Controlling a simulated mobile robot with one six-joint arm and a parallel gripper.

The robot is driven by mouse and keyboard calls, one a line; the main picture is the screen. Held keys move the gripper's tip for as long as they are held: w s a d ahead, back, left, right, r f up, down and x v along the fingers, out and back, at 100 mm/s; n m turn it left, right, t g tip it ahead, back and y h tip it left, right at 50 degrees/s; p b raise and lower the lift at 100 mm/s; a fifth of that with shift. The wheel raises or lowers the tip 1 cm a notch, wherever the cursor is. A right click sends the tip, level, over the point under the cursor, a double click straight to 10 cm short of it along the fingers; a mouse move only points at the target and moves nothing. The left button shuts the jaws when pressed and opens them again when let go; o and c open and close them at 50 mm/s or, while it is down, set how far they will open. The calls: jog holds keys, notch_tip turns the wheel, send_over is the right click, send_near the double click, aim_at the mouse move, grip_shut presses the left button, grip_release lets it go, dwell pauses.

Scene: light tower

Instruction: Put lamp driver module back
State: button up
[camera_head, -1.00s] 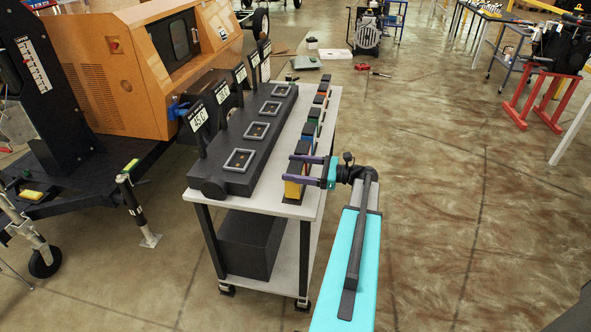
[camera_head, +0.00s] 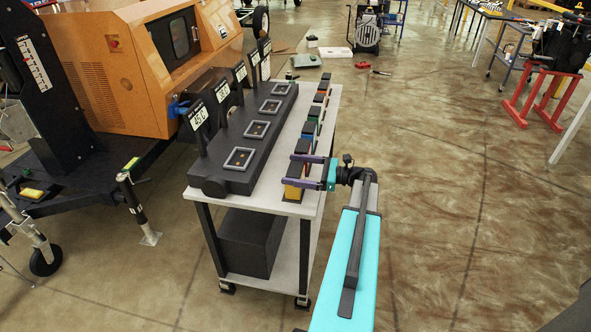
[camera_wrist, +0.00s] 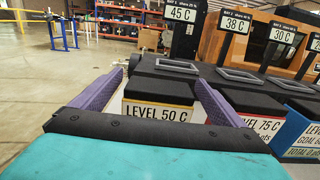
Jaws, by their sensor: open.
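The nearest module has a black top and yellow sides (camera_head: 291,191) and stands upright at the near right of the cart top. In the wrist view this module (camera_wrist: 160,112) reads "LEVEL 50 C". My gripper (camera_head: 290,169) is open, with its purple fingers spread on either side of this module. Whether either finger touches it cannot be told. A long black rack (camera_head: 225,180) lies along the cart's left side, with several grey-framed slots (camera_head: 241,159) on top and temperature signs (camera_head: 199,117) such as "45 C" behind them. No label visible names the lamp driver module.
More modules with blue, green and red sides (camera_head: 308,130) stand in a row behind the yellow one; a "LEVEL 75 C" module (camera_wrist: 262,127) is close on the right in the wrist view. The cart top (camera_head: 272,207) has a narrow free strip. Open floor lies right.

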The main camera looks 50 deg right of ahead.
jog(key=shift+r, duration=0.15)
jog(key=b+v, duration=0.2)
jog(key=v, duration=1)
jog(key=shift+b, duration=0.3)
jog(key=shift+s, duration=0.1)
